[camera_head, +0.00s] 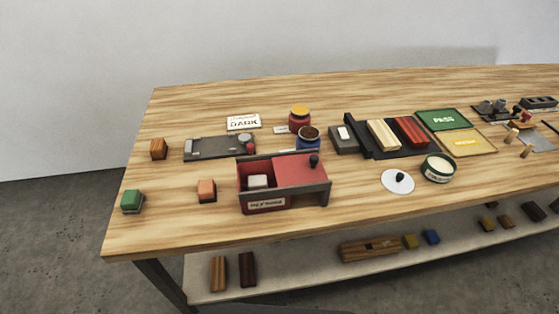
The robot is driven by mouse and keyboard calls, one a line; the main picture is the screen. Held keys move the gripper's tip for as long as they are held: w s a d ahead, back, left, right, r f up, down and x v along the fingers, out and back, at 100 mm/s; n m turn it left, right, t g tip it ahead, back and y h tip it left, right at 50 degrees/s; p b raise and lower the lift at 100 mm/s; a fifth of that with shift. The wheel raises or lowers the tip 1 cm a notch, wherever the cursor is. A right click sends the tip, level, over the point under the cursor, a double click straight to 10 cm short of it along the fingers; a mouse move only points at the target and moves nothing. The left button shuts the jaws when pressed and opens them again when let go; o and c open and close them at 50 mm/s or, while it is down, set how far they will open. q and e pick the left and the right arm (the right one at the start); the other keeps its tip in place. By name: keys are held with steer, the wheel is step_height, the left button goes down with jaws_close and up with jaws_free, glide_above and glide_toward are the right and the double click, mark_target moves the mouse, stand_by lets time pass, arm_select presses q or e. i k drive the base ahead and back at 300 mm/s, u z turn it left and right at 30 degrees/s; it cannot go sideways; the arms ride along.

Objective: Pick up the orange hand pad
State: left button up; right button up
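The orange hand pad (206,188) looks like a small salmon-orange block on a darker base. It sits near the front left of the wooden table, between a green pad (131,200) and a red open-topped box (265,204). Nothing covers it. Neither of my grippers shows in the head view.
A brown block (158,149) and a grey plate device (215,148) lie behind the pad. Jars (300,118), a dark rack (384,150), a round tin (438,169) and a white lid (397,183) stand to the right. The front left tabletop (160,225) is clear.

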mark_target(207, 190)
steer(key=k, duration=0.5)
steer(key=z, duration=1.85)
steer(key=i, duration=1.25)
steer(key=u, duration=2.3)
